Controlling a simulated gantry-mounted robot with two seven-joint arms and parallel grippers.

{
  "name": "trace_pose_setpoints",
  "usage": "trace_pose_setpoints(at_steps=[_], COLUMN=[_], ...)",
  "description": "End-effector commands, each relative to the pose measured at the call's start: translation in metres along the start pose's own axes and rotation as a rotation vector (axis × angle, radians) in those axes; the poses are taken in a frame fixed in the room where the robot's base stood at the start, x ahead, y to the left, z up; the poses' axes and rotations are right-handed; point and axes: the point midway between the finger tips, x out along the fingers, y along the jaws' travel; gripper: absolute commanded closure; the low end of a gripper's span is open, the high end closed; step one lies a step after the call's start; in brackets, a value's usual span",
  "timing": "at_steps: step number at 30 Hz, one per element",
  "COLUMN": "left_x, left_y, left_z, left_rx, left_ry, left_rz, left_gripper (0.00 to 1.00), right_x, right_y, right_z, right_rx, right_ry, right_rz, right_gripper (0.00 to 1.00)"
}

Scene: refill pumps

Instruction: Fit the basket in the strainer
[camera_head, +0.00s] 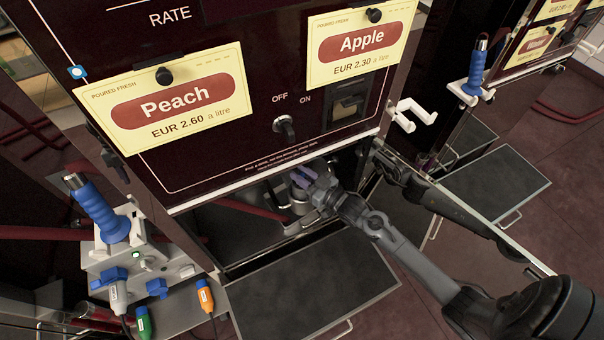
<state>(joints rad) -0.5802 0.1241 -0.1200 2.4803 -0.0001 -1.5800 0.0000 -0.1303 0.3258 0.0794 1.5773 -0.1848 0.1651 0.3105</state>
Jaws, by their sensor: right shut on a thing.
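My right gripper (308,178) reaches from the lower right into the opening under the Peach panel. Its pale purple fingers are shut on a small part at the grey metal strainer (299,203), which I take to be the basket. The fingers and the panel's lower edge hide most of that part. I cannot tell whether it sits inside the strainer or just above it. The strainer stands upright in the shadowed opening. My left gripper is not in view.
A dark drop-down flap (300,290) lies open below the opening. A door (470,215) stands open at the right. A white hook (411,114) juts from the panel's right side. At the left is a box (140,262) with a blue-handled tool (98,208) and coloured plugs.

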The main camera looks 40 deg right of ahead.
Motion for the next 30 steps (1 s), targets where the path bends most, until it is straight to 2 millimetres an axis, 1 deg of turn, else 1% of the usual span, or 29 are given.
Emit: trace_pose_setpoints(at_steps=[13, 14, 19, 27, 30], left_x=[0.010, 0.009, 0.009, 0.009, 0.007], left_y=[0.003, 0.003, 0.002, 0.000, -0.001], left_z=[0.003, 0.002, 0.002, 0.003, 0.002], left_rx=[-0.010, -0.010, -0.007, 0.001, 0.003], left_ry=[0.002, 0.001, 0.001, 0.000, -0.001], left_rz=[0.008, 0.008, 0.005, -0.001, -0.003], left_gripper=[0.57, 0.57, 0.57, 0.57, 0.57], right_x=[0.000, 0.000, 0.000, 0.000, -0.003], right_y=[0.000, 0.000, 0.000, 0.000, 0.000], right_z=[0.019, 0.018, 0.017, 0.018, 0.017], right_rx=[0.000, 0.000, 0.000, 0.000, 0.000], right_ry=[0.000, 0.001, 0.000, -0.001, -0.002], right_rz=[0.000, 0.000, 0.000, 0.000, 0.000], right_gripper=[0.90, 0.70, 0.44, 0.44, 0.44])
